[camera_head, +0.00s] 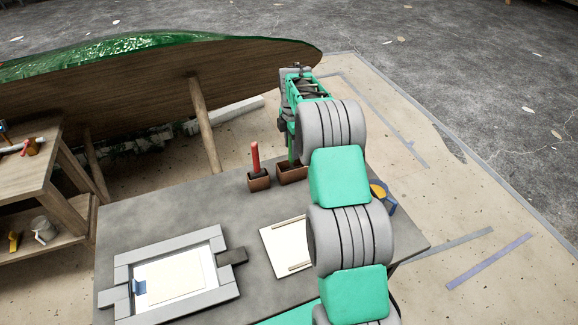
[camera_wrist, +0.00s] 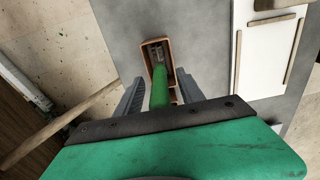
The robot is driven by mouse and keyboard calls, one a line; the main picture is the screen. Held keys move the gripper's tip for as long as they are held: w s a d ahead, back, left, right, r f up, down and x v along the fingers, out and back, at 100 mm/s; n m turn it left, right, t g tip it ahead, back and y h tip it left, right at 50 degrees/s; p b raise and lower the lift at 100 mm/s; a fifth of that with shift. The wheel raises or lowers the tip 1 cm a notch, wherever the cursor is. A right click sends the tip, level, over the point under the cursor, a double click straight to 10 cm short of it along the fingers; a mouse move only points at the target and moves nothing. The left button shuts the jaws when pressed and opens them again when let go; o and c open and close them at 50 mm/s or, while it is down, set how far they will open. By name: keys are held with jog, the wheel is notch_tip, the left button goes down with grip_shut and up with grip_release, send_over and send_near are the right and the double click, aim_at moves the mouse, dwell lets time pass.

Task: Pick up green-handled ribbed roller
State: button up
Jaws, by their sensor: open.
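The green-handled roller (camera_wrist: 159,90) stands handle-up in a brown open box (camera_wrist: 147,62) on the grey table. In the wrist view its green handle lies between the two grey fingers of my gripper (camera_wrist: 160,78), which is open with gaps visible on both sides. The roller's head is down in the box, and its ribs cannot be made out. In the head view a short length of the green handle (camera_head: 291,150) shows above the box (camera_head: 291,178), just below my gripper (camera_head: 287,129); my arm hides part of this area.
A red-handled tool (camera_head: 255,157) stands in a smaller brown box (camera_head: 259,184) close to the left. A white board (camera_head: 285,247) and a grey frame (camera_head: 122,273) lie nearer on the table. The green hull (camera_head: 180,55) rests on wooden posts behind. A blue-and-yellow item (camera_head: 381,194) sits right of my arm.

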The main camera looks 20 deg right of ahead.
grip_shut()
dwell(0.4)
